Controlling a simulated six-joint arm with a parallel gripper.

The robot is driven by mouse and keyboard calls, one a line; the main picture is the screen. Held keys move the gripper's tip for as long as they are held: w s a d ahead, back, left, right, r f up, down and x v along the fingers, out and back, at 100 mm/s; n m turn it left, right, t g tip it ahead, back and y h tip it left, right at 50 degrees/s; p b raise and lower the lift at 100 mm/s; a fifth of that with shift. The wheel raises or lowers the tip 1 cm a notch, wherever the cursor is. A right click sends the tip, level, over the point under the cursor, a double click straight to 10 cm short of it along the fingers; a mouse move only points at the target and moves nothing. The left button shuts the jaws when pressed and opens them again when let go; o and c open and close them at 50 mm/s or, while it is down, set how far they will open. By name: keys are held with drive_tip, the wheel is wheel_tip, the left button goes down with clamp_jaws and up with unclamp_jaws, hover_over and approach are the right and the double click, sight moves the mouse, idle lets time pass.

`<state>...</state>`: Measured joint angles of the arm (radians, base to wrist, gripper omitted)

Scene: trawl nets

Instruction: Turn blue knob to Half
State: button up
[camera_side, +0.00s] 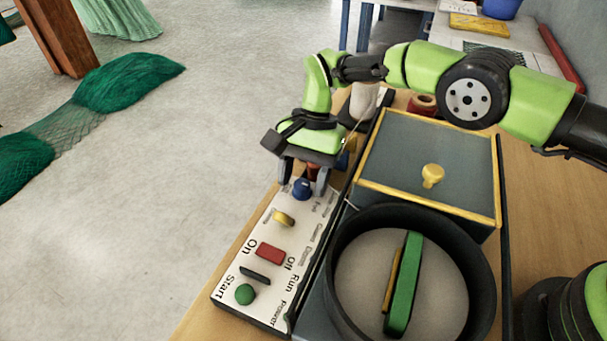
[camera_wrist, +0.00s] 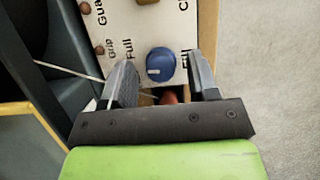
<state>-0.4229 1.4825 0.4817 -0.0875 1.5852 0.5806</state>
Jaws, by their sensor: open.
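The blue knob (camera_side: 302,188) stands on the white control panel (camera_side: 237,271), near the panel's far end. In the wrist view the blue knob (camera_wrist: 160,64) has a pale pointer line on its left side, and the word "Full" is printed to its left. My gripper (camera_side: 305,185) is over that end of the panel with its fingers down. In the wrist view my open gripper (camera_wrist: 161,70) has one finger on each side of the knob, with a gap on both sides. A "Half" label is not readable in either view.
The panel also carries a yellow knob (camera_side: 283,217), a red switch (camera_side: 270,252), a black lever (camera_side: 255,275) and a green button (camera_side: 245,294). A yellow-rimmed lid (camera_side: 400,150) and a round dark tub (camera_side: 345,235) stand close on the right.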

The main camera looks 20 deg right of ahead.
sight(302, 183)
drive_tip(key=shift+w+d+r, duration=0.1)
drive_tip(key=shift+w+r, duration=0.05)
drive_tip(key=shift+r, duration=0.2)
wheel_tip(302, 183, up, 9)
drive_tip(key=shift+w+d, duration=0.25)
drive_tip(key=shift+d, duration=0.05)
drive_tip(key=f+n+t+h, duration=0.1)
drive_tip(key=f+n, duration=0.1)
drive_tip(key=f, duration=0.1)
drive_tip(key=f+n+t+h, duration=0.1)
drive_tip(key=f+n, duration=0.1)
drive_tip(key=f, duration=0.1)
drive_tip(key=s+a+f+n+t+h, duration=0.1)
drive_tip(key=f+n, duration=0.2)
drive_tip(key=f, duration=0.1)
drive_tip(key=shift+a, duration=0.1)
drive_tip(key=c, duration=0.9)
